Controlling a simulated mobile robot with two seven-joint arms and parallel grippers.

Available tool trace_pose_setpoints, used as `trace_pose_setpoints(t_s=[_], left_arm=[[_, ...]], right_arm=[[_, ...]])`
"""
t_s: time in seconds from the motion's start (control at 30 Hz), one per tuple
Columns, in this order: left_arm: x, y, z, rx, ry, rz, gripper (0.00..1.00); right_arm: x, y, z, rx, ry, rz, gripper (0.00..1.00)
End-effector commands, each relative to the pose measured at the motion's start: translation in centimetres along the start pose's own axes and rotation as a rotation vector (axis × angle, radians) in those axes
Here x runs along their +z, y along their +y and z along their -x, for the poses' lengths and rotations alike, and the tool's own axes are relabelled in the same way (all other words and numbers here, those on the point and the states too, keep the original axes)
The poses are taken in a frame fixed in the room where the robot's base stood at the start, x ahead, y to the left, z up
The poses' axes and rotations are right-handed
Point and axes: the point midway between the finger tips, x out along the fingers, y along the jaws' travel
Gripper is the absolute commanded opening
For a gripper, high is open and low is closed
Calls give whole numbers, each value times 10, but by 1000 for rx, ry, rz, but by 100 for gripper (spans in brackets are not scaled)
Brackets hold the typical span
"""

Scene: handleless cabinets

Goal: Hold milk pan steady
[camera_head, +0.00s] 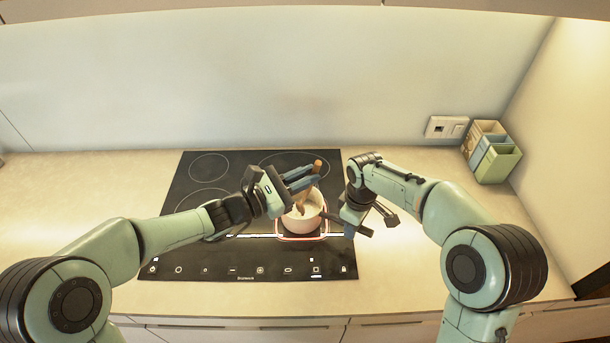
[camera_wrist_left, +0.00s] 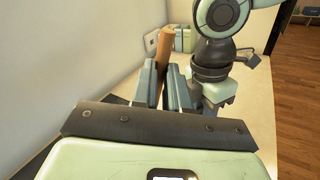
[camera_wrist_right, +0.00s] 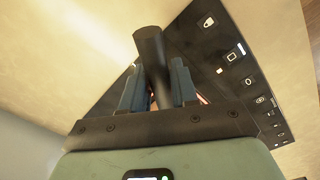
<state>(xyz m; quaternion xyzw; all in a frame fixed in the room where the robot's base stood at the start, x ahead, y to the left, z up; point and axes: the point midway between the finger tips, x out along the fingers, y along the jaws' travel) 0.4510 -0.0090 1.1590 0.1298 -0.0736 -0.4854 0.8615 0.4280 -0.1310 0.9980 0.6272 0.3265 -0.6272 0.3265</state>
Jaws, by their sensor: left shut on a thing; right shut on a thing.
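The milk pan (camera_head: 291,225) is small and pale pinkish, and stands on the front right zone of the black hob (camera_head: 210,250). Something pale lies inside it. My right gripper (camera_head: 352,220) is beside the pan on its right, shut on the pan's dark handle (camera_wrist_right: 150,45), which passes between its fingers in the right wrist view. My left gripper (camera_head: 308,178) is above the pan, shut on a wooden utensil (camera_wrist_left: 166,45). The utensil's brown end sticks up past the fingers, and its lower part reaches down toward the pan. The fingers partly hide the pan and utensil.
A lit red outline surrounds the pan's zone. A row of control marks (camera_head: 232,270) runs along the hob's front edge. The counter left of the hob (camera_head: 90,190) is clear.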

Motion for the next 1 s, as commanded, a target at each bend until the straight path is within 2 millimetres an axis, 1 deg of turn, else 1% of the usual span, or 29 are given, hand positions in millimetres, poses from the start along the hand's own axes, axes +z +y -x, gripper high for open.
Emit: trace_pose_setpoints(t_s=[0.37, 1.0], left_arm=[[-1, 0, 0, 0, -1, 0, 0], [-13, -4, 0, -1, 0, 0, 0]], right_arm=[[0, 0, 0, 1, 1, 0, 0], [0, 0, 0, 1, 1, 0, 0]])
